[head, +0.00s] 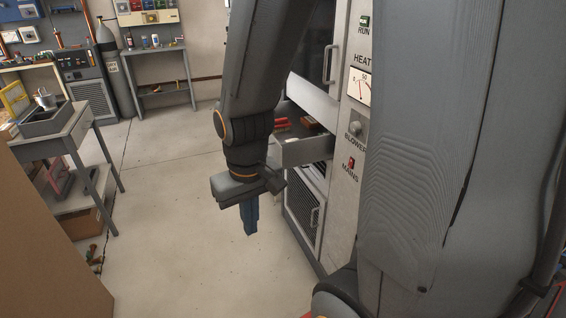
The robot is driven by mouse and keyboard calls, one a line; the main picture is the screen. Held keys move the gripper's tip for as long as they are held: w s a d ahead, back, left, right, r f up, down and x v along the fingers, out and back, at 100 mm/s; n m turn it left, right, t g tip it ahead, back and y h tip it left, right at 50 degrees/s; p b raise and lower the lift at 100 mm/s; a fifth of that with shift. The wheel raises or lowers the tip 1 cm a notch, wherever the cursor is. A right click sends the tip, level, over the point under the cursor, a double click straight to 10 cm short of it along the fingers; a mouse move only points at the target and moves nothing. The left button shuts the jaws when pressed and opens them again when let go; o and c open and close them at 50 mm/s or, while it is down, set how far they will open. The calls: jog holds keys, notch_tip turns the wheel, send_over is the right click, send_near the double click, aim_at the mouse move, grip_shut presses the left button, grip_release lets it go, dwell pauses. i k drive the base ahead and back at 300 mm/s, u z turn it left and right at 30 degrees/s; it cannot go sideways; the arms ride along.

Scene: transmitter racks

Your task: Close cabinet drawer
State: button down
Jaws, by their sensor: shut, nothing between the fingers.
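The cabinet (346,195) stands right of centre in the head view, partly hidden behind my arm. Its drawer (308,151) is pulled out, with a pale grey front and several red and brown items inside. My arm covers part of the drawer's left side. My gripper (251,232) points down in front of the cabinet, left of and lower in the picture than the drawer front. Its dark blue fingers are together and empty. It appears apart from the drawer, though the depth between them is hard to judge.
A dark cabinet door with a handle (328,64) is above the drawer, and a vented panel (304,207) below. A grey table (70,134) stands left, with a brown panel (45,235) at lower left. The floor (165,200) between is clear.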

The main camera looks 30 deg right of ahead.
aim_at(310, 147)
jog(key=z, duration=0.35)
jog(key=i, duration=0.95)
